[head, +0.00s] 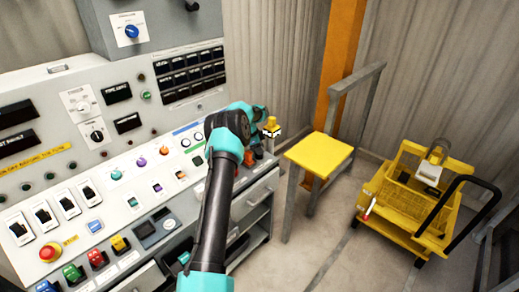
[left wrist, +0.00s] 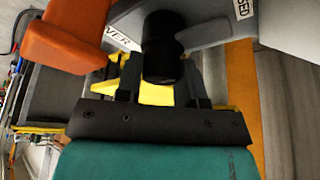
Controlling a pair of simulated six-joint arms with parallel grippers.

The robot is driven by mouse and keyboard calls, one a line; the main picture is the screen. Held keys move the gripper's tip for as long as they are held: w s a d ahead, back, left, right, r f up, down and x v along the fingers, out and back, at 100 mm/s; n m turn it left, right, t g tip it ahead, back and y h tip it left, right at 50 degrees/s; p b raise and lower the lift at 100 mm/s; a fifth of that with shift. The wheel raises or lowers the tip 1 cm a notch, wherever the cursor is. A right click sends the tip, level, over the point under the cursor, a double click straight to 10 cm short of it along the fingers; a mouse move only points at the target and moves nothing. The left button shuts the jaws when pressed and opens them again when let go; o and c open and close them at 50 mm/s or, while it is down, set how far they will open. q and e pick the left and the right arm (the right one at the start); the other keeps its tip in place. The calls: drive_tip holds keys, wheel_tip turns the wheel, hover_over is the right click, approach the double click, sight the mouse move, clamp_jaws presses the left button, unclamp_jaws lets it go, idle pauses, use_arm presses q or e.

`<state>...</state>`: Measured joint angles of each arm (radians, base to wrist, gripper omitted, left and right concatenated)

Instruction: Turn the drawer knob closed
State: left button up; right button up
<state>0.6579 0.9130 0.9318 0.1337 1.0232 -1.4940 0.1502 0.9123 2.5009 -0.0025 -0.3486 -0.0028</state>
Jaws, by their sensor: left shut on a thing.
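A black round knob (left wrist: 160,42) shows in the left wrist view, between two labels of which only parts read, "WER" and "SED". My left gripper (left wrist: 163,68) is shut on this knob, one finger on each side. In the head view my left arm reaches over the console to its far right end, and its links hide most of the hand and the knob there. The knob's pointing direction cannot be told. My right gripper is in neither view.
An orange-red part (left wrist: 65,35) stands close beside the knob. The grey console (head: 125,205) carries several switches and buttons. A yellow-topped stand (head: 318,155) and a yellow cart (head: 400,225) stand to the right, with open floor in front.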

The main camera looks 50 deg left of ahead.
use_arm(q)
drive_tip(key=o, duration=0.9)
drive_tip(key=v, duration=1.7)
drive_tip(key=shift+r, duration=0.2)
drive_tip(key=shift+a, duration=0.1)
